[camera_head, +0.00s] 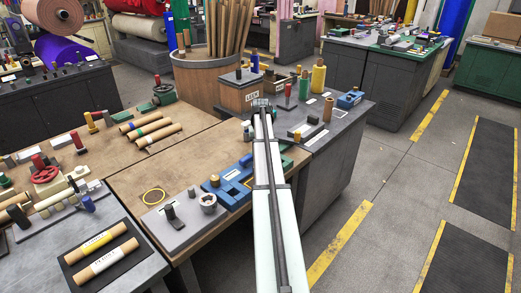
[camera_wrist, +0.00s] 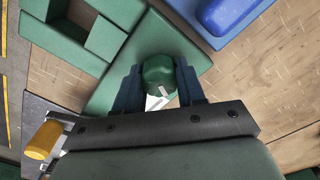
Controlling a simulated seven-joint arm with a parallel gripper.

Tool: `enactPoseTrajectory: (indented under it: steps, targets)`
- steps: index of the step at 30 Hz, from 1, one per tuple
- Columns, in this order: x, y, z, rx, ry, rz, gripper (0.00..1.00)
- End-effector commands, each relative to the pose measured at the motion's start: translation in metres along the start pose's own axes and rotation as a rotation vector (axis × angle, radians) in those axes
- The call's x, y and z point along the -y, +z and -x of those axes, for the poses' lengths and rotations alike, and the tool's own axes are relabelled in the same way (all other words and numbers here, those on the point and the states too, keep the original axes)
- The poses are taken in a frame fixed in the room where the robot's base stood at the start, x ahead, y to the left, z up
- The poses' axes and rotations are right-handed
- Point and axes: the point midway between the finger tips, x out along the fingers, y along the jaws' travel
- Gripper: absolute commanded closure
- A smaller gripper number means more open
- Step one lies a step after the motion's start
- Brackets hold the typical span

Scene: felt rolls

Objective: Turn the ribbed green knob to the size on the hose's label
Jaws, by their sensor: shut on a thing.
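The green knob (camera_wrist: 158,72) stands on a green plate (camera_wrist: 115,85) in the wrist view. My gripper (camera_wrist: 159,78) has its two dark blue fingers on either side of the knob and is shut on it. A white mark (camera_wrist: 160,98) shows beside the knob, partly covered by the gripper, and I cannot read it. In the head view my arm reaches over the workbench and hides the knob and my fingers. I cannot make out the hose or its label in either view.
A green compartmented block (camera_wrist: 88,38) and a blue block (camera_wrist: 228,12) lie close by in the wrist view. An orange-yellow handle (camera_wrist: 42,140) is at lower left.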

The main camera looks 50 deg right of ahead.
Motion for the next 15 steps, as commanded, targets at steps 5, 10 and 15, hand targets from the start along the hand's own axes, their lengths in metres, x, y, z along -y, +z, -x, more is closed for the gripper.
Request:
enactPoseTrajectory:
  steps: [5, 10, 15]
  targets:
    - [0.0001, -0.0019, 0.0008, -0.003, -0.001, -0.135, 0.91]
    - [-0.0002, -0.0021, 0.0009, -0.004, -0.001, -0.236, 0.91]
    - [-0.0004, -0.0023, 0.0010, -0.004, -0.001, -0.303, 0.91]
